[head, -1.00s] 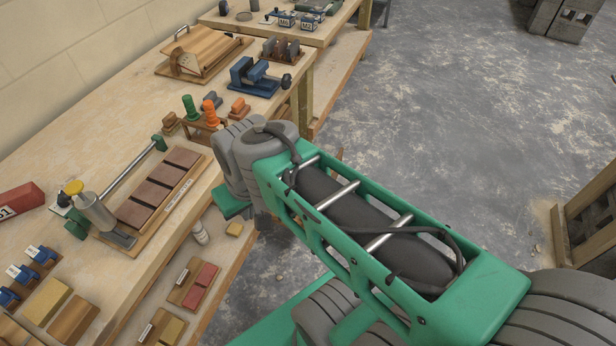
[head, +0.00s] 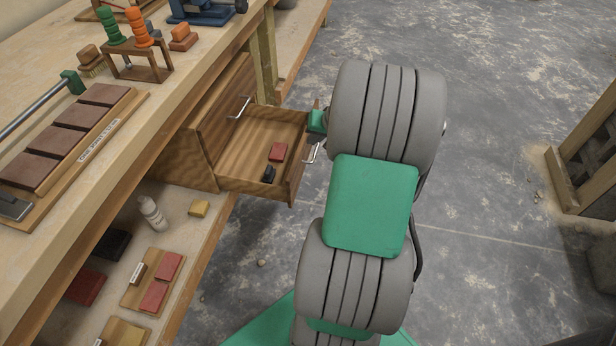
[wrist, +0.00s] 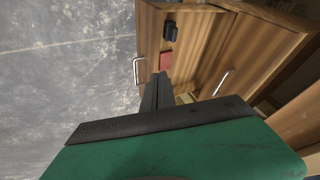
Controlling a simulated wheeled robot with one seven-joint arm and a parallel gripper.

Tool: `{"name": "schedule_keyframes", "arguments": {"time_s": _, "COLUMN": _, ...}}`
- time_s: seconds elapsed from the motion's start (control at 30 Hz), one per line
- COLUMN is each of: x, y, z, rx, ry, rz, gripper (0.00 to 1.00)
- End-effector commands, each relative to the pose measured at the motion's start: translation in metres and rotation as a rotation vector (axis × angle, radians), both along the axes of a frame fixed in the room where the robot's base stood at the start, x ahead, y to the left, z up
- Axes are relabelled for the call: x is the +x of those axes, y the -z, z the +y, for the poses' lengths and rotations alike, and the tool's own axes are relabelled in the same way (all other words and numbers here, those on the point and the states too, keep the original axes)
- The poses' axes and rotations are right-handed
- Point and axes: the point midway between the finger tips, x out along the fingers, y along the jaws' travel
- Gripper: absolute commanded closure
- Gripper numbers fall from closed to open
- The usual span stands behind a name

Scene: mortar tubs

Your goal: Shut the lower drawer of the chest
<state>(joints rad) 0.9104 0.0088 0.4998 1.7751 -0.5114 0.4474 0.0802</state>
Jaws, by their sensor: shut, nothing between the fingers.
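The wooden chest (head: 186,158) stands under the bench top. Its lower drawer (head: 232,183) is pulled well out, with a red block (head: 277,152) and a small dark item (head: 269,174) inside. The lower drawer's metal handle (head: 313,153) is on its front; it also shows in the wrist view (wrist: 138,70). The upper drawer's handle (head: 240,107) sits above, and that drawer looks shut. My gripper (wrist: 163,78) is shut and empty, near the open drawer's front. In the head view my arm hides its fingers, and I cannot tell whether they touch the drawer.
The bench top carries a board of brown blocks (head: 72,130) and a rack with green and orange handles (head: 140,65). On the lower shelf are a white bottle (head: 152,212) and several blocks. Open grey floor (head: 480,130) lies right of the drawer.

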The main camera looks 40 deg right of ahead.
Motion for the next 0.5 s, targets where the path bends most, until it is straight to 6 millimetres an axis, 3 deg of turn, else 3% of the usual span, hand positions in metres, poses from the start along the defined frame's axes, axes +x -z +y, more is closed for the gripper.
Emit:
{"name": "schedule_keyframes", "arguments": {"time_s": 0.03, "x": -0.007, "y": 0.042, "z": -0.026, "rx": 0.018, "ry": 0.051, "rz": -0.025, "gripper": 1.00}}
{"name": "schedule_keyframes", "arguments": {"time_s": 0.17, "x": -0.015, "y": 0.063, "z": -0.057, "rx": 0.040, "ry": 0.115, "rz": -0.069, "gripper": 1.00}}
{"name": "schedule_keyframes", "arguments": {"time_s": 0.33, "x": -0.009, "y": 0.073, "z": -0.061, "rx": 0.043, "ry": 0.122, "rz": -0.076, "gripper": 1.00}}
{"name": "schedule_keyframes", "arguments": {"time_s": 0.5, "x": 0.012, "y": 0.102, "z": -0.060, "rx": 0.043, "ry": 0.119, "rz": -0.075, "gripper": 1.00}}
